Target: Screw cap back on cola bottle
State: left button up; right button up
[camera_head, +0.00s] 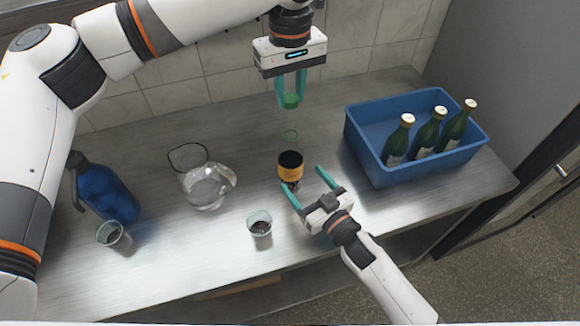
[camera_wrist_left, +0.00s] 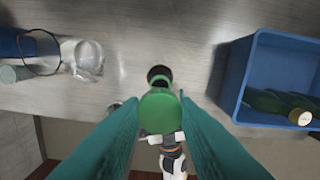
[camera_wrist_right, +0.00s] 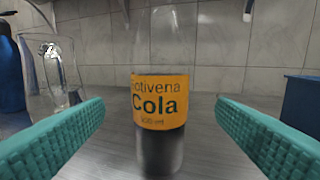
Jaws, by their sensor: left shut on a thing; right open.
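The cola bottle (camera_head: 290,172) stands upright on the metal counter. It is clear, with an orange label and dark cola in its lower part. In the right wrist view the bottle (camera_wrist_right: 160,100) is centred ahead, between the two fingers. My left gripper (camera_head: 291,90) is shut on the green cap (camera_head: 291,101), above the bottle's neck and apart from it. The cap (camera_wrist_left: 160,111) hides part of the bottle (camera_wrist_left: 159,74) in the left wrist view. My right gripper (camera_head: 306,183) is open near the bottle's lower part, with no finger visibly touching it.
A blue crate (camera_head: 365,152) with green bottles stands at the right. A glass pitcher (camera_head: 208,188), a blue bottle (camera_head: 107,193) and a cup (camera_head: 110,234) stand at the left. Another cup (camera_head: 260,224) stands in front of the cola bottle. The tiled wall is behind.

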aim_at(290, 164)
jog(key=x, duration=0.7)
jog(key=shift+w+a+r, duration=0.1)
jog(key=shift+w, duration=0.05)
pick_arm(q)
jog(key=shift+d, duration=0.1)
pick_arm(e)
jog(key=c, duration=1.5)
pick_arm(q)
jog(key=shift+f, duration=2.45)
